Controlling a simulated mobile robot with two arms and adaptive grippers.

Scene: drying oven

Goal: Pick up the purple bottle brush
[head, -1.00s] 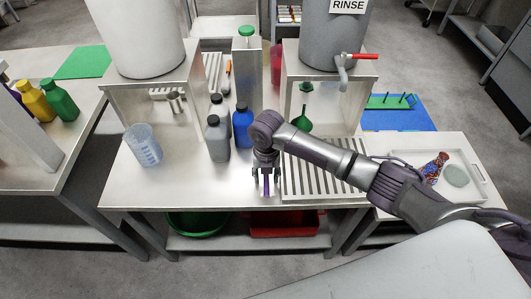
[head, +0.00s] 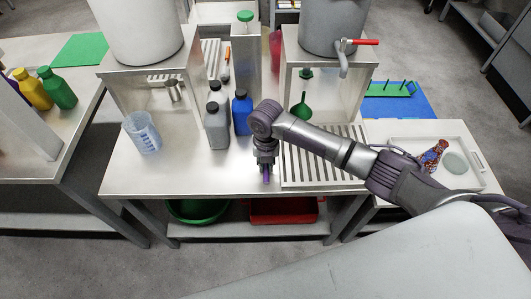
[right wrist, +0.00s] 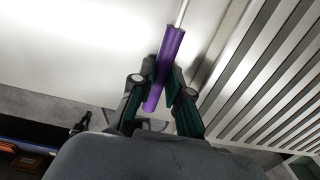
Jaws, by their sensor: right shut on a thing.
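The purple bottle brush (right wrist: 170,55) lies on the steel table, left of the slatted drain rack. In the right wrist view its purple handle sits between my fingers and a thin metal shaft runs away toward the top. My right gripper (right wrist: 157,92) is shut on the handle. In the head view the right gripper (head: 265,172) points down near the table's front edge, and a bit of the purple handle shows below it. The brush's far end is out of the wrist view and hidden by my arm in the head view. My left gripper is not in view.
A blue bottle (head: 241,112) and grey bottles (head: 216,128) stand just left of my right arm. A clear beaker (head: 143,133) is farther left. The slatted drain rack (head: 325,162) is close on the right. The table front between beaker and gripper is clear.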

